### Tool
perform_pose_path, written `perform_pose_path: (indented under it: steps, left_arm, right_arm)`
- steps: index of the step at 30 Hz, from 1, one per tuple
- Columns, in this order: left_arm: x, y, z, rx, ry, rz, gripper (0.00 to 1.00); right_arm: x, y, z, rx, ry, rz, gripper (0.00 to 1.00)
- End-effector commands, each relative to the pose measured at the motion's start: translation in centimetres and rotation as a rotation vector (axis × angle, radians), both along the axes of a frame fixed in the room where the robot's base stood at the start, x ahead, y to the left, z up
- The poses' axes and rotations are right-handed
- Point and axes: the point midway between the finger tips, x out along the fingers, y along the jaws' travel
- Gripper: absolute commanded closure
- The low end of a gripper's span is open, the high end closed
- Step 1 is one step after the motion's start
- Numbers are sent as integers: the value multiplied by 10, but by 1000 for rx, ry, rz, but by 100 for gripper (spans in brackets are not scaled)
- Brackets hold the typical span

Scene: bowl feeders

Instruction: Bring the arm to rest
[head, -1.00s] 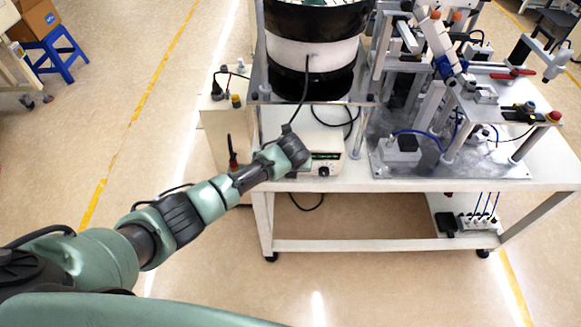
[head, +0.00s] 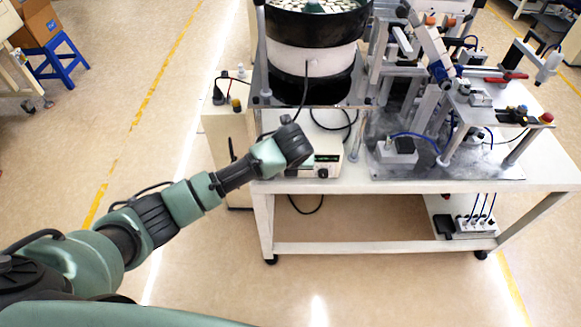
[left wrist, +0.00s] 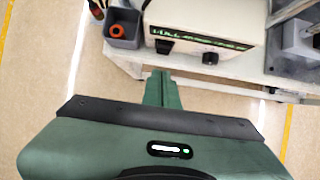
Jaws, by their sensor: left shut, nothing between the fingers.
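My left arm comes in from the left in the head view, its black wrist end (head: 293,146) in front of the cart's near edge, beside the controller box (head: 328,158). The fingers of the left gripper are hidden in the head view. In the left wrist view, the left gripper (left wrist: 162,76) shows green fingers together with nothing between them. They point toward the cart's edge, below the white controller box (left wrist: 205,25) in the picture. My right gripper is in neither view.
The white cart (head: 400,184) carries a bowl feeder (head: 312,52) with pale parts and a metal fixture station (head: 450,150) at right. A box with knobs (head: 226,120) stands left of the feeder. A blue stool (head: 57,58) is far left. The floor around the cart's front is clear.

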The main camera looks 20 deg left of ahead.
Motion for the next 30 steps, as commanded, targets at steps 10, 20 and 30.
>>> perform_pose_path:
  steps: [10, 20, 30]
  left_arm:
    - [0, 0, 0, 0, 0, 0, 100]
    - [-16, 6, -84, -174, 6, 272, 100]
    - [-132, 38, -312, -582, 22, 1170, 100]
  right_arm:
    - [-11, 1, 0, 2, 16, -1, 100]
    - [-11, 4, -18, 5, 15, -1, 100]
    - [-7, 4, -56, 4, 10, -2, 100]
